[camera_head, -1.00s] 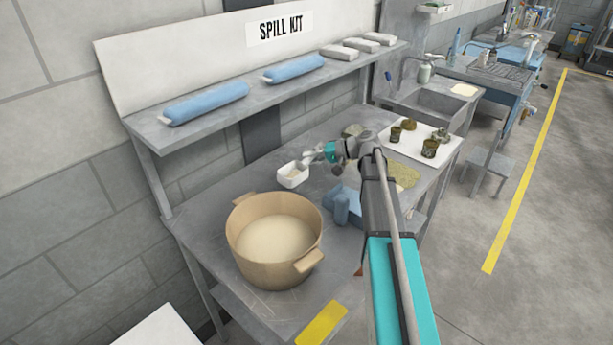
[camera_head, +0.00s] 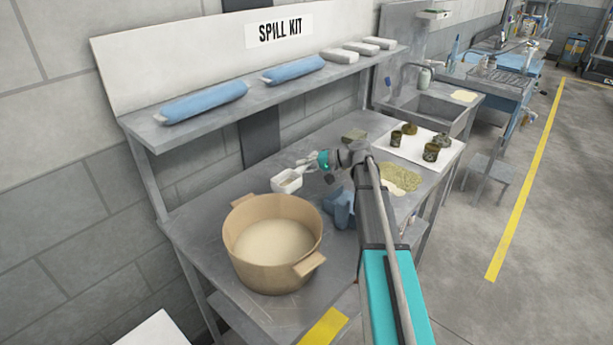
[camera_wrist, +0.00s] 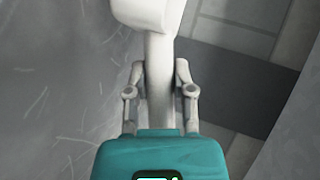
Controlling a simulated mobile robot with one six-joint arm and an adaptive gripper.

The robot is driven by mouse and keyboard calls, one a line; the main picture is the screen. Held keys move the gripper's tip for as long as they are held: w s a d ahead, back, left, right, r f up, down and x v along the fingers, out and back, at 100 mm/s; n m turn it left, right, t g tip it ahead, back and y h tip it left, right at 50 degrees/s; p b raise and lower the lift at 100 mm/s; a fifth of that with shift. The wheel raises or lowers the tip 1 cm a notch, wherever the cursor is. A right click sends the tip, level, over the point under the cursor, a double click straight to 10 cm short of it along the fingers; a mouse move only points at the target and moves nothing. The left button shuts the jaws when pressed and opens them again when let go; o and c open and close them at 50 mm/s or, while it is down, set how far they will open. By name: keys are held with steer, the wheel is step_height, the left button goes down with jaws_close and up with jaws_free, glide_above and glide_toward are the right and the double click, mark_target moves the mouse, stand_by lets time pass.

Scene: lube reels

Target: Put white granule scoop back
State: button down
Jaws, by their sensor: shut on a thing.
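The white granule scoop (camera_head: 288,181) is above the grey bench, just behind the tan tub's rim in the head view. My gripper (camera_head: 308,165) is shut on the scoop's handle. In the wrist view my gripper (camera_wrist: 160,95) has one finger on each side of the white handle (camera_wrist: 158,70), and part of the scoop's bowl (camera_wrist: 147,12) shows at the top edge. The tan two-handled tub (camera_head: 273,243) stands on the bench and holds pale granules. I cannot tell exactly how high the scoop is above the bench.
A shelf (camera_head: 250,100) with blue rolls and white packs runs above the bench's back. A blue object (camera_head: 341,208) lies right of the tub. A white tray (camera_head: 420,147) with dark cans and a yellowish granule patch (camera_head: 400,177) are farther right. The bench's front left is clear.

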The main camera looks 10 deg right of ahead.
steer(key=shift+f+b, duration=1.1)
steer(key=shift+f, duration=0.3)
steer(key=shift+f, duration=0.1)
steer(key=shift+c, duration=2.4)
jaws_free()
steer(key=shift+d+r, duration=0.1)
steer(key=shift+r, duration=0.15)
steer(key=p+v, duration=0.4)
steer(key=v, duration=0.6)
steer(key=shift+s+d+r, duration=0.1)
steer(key=shift+s+d, duration=0.1)
steer(key=shift+d, duration=0.05)
steer(key=shift+s+d+r, duration=0.1)
steer(key=shift+s+d, duration=0.15)
steer(key=shift+d, duration=0.35)
